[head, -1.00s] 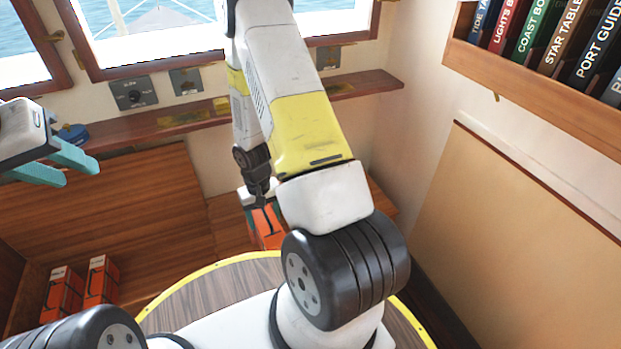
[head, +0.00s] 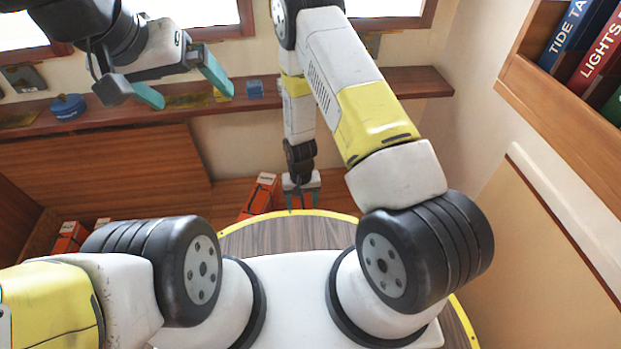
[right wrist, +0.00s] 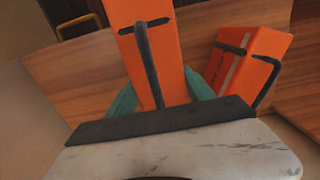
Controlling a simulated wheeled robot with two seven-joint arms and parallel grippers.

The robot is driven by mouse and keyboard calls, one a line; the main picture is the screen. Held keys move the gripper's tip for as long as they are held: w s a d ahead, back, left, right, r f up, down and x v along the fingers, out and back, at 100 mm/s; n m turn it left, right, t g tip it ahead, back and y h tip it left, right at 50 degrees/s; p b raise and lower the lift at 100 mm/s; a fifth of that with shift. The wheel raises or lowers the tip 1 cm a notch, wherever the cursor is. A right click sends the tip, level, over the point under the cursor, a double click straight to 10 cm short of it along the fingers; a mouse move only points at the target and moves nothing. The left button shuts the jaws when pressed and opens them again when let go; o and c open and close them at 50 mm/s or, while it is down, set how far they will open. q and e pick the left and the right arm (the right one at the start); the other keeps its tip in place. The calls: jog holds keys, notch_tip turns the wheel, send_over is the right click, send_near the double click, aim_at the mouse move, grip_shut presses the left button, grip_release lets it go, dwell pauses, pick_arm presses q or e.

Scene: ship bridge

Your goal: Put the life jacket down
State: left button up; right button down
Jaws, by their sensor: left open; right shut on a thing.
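The orange life jacket (right wrist: 150,50) with dark straps is between the teal fingers of my right gripper (right wrist: 160,98) in the right wrist view. In the head view my right gripper (head: 302,193) points down, low near the back wall, and the held jacket is mostly hidden there. Whether it touches the surface below, I cannot tell. A second orange jacket (right wrist: 245,70) stands beside it in the right wrist view. An orange jacket (head: 261,194) also shows left of my right gripper in the head view. My left gripper (head: 182,85) is open and empty, raised before the shelf.
More orange packs (head: 70,236) stand low at the left. A narrow wooden shelf (head: 120,118) runs along the back wall with a blue object (head: 68,107) on it. A bookshelf (head: 560,105) juts out at upper right. The panel below it is clear.

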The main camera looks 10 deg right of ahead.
jog(key=w+d+f, duration=0.5)
jog(key=w+d, duration=0.3)
jog(key=d, duration=0.5)
jog(key=shift+w+f, duration=0.15)
jog(key=shift+w, duration=0.15)
jog(key=shift+f, duration=0.1)
jog(key=shift+c, duration=1.9)
grip_release()
